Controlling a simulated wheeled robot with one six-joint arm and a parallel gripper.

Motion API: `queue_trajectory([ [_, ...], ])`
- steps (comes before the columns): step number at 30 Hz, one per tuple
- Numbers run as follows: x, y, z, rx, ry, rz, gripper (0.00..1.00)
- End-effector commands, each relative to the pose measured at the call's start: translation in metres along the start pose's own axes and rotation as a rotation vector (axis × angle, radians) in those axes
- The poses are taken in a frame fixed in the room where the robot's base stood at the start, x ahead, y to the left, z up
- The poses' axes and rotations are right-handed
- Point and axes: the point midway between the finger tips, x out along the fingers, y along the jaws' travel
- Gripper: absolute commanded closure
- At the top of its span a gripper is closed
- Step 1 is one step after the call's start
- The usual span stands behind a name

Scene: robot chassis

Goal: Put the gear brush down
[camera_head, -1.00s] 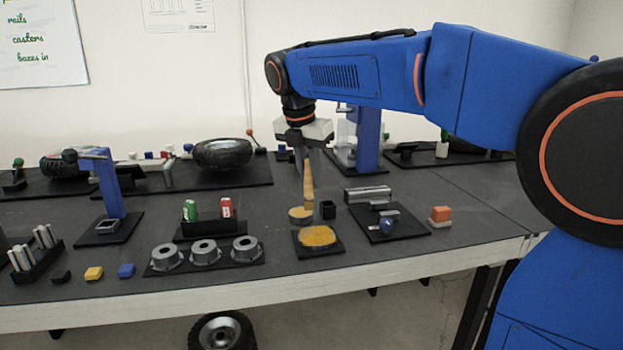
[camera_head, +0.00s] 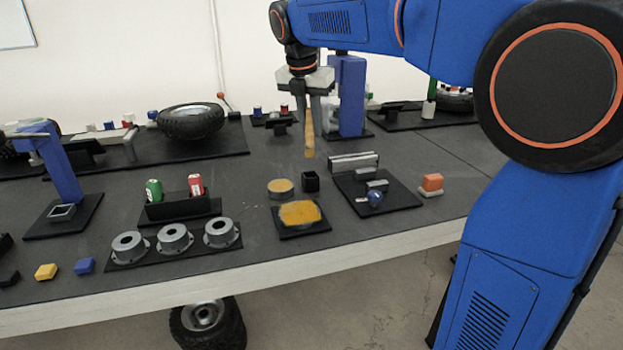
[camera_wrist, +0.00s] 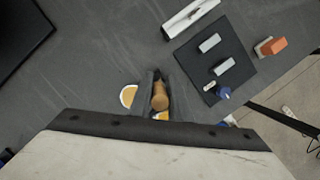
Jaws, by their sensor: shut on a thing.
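The gear brush (camera_head: 309,138) has a long tan wooden handle and hangs roughly upright in my gripper (camera_head: 308,117). The gripper's fingers are shut on it. In the head view its lower end shows above and behind a small black open box (camera_head: 311,181) and a round tin with a yellow-orange top (camera_head: 280,188). The wrist view shows the brush handle (camera_wrist: 160,96) end-on between the fingers (camera_wrist: 163,94), with the round tin (camera_wrist: 128,96) left of it. The bristles are hard to make out.
A square black tray with a yellow-orange pad (camera_head: 300,214) lies in front of the tin. A black mat with grey blocks (camera_head: 400,197) and an orange block (camera_head: 432,182) are to the right. Grey flanged rings (camera_head: 174,238) stand at front left. Bare table lies behind the tin.

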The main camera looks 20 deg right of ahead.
Motion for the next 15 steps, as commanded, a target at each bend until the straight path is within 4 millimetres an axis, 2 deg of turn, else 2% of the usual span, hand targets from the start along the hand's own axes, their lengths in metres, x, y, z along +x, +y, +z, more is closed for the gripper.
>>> queue_trajectory([
  [9, 0.045, -0.001, -0.012, -0.001, 0.001, -0.002, 1.00],
  [15, 0.057, -0.001, -0.015, -0.001, 0.001, -0.001, 1.00],
])
